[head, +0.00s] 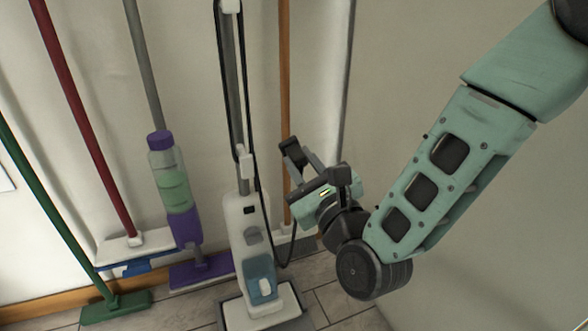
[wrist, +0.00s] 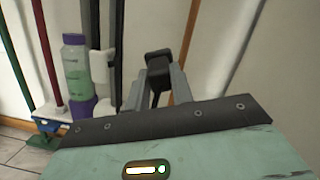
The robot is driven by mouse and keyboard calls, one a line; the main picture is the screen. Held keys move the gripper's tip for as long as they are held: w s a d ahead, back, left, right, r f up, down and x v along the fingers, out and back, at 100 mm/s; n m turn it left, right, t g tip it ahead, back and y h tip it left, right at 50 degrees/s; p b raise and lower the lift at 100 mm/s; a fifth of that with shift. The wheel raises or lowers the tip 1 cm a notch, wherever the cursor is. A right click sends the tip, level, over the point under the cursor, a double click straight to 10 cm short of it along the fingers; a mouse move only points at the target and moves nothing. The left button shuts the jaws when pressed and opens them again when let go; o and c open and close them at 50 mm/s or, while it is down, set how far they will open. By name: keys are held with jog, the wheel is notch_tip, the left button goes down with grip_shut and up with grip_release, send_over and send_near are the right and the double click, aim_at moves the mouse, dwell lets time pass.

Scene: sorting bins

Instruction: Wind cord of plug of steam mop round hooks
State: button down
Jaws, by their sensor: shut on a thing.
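The steam mop (head: 247,225) stands upright against the wall, with a white body and a blue-grey tank. Its black cord (head: 258,130) runs in long strands along the handle between an upper hook (head: 230,6) and a lower hook (head: 246,158). A loose length hangs beside the body and curves up toward my gripper (head: 292,150).
A purple and green spray mop (head: 174,195), a red-handled mop (head: 88,125) and a green broom (head: 115,305) lean at the left. An orange-brown pole (head: 285,80) stands close behind my gripper.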

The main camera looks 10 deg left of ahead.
jog(key=shift+r, duration=0.2)
jog(key=shift+r+b+v, duration=0.2)
jog(key=shift+r+v, duration=0.05)
jog(key=shift+v, duration=0.95)
jog(key=shift+r+b+v, duration=0.15)
jog(key=shift+r+v, duration=0.05)
jog(key=shift+v, duration=1.05)
jog(key=shift+s, duration=0.15)
